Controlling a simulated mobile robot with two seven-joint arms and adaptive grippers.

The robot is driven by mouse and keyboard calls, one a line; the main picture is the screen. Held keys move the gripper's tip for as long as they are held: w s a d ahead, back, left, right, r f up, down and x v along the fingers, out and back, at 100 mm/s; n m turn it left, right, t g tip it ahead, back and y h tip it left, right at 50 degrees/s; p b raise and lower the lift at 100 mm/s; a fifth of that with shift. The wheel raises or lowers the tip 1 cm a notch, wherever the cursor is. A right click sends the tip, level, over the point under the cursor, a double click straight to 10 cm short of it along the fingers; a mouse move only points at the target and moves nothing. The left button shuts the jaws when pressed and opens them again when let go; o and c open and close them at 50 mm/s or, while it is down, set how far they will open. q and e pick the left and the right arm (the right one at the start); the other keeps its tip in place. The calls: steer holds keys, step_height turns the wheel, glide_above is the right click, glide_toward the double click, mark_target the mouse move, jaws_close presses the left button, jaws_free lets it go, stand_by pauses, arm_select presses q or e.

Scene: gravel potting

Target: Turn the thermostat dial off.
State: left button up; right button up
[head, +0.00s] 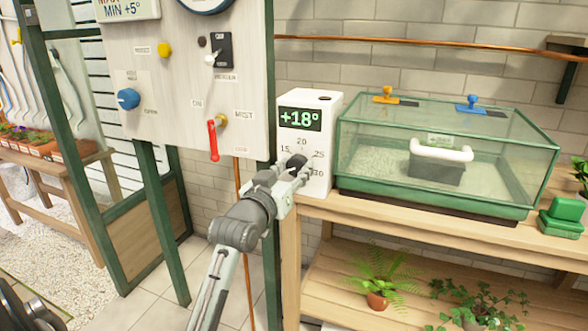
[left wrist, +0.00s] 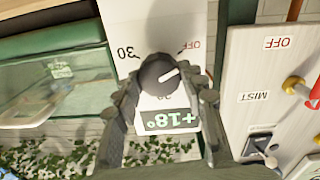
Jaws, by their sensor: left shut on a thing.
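The white thermostat box (head: 318,110) stands on the wooden bench and its display (head: 300,119) reads +18°. Its dark round dial (left wrist: 158,74) shows from close up in the left wrist view, which is upside down. The dial's white pointer line points right and slightly up in that view, on the side of the OFF label (left wrist: 193,44); the 30 label (left wrist: 126,53) is on the other side. My left gripper (head: 297,172) is at the box's front, its fingers on either side of the dial, shut on it. In the head view it hides most of the dial.
A green-framed glass case (head: 445,150) stands right of the thermostat. Left is a panel with a red lever (head: 213,140), a blue knob (head: 128,98) and a switch (head: 217,52). A green post stands close to the left gripper. Potted plants sit on the shelf below.

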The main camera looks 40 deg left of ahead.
arm_select(q)
steer(key=shift+n, duration=0.4)
steer(key=o, duration=1.2)
steer(key=v, duration=0.7)
steer(key=shift+s, duration=0.25)
